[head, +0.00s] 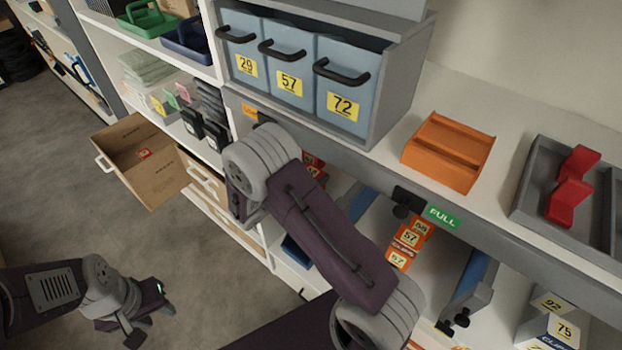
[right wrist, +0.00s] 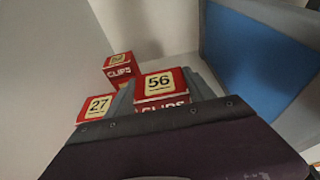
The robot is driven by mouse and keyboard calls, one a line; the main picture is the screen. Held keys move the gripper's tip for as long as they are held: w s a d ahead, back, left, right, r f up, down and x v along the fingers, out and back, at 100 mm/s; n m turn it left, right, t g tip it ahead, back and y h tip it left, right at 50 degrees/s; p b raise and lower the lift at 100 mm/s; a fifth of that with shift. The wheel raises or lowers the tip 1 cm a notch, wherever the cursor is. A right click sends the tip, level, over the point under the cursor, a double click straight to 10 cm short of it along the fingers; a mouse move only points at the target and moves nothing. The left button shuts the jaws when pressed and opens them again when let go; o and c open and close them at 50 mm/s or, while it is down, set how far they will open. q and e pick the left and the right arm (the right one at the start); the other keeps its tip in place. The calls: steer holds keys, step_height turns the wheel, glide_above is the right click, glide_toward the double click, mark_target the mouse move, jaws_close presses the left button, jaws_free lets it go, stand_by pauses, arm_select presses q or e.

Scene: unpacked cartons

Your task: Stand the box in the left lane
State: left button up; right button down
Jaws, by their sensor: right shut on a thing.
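In the right wrist view, my right gripper (right wrist: 160,88) is shut on a red and cream box marked 56 CLIPS (right wrist: 160,84), with a grey finger on each side. A red box marked 27 (right wrist: 97,107) is just left of the left finger, and another red CLIPS box (right wrist: 118,66) is further back. A blue divider (right wrist: 262,65) stands to the right. In the head view my right arm hides its gripper; red boxes (head: 312,165) show partly behind the arm in the left lane. My left gripper (head: 146,312) is empty over the floor, its fingers apart.
The lane to the right holds orange-red boxes (head: 406,246) under a green FULL sign (head: 442,217). A blue divider (head: 470,284) bounds it. Blue bins (head: 288,85), an orange tray (head: 448,150) and a grey tray (head: 535,190) stand above. An open carton (head: 140,165) is at left.

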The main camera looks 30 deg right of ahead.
steer(key=shift+f, duration=0.85)
steer(key=shift+f, duration=0.1)
steer(key=shift+c, duration=1.9)
jaws_free()
steer(key=shift+f, duration=0.1)
steer(key=v, duration=1.2)
steer(key=shift+p, duration=0.45)
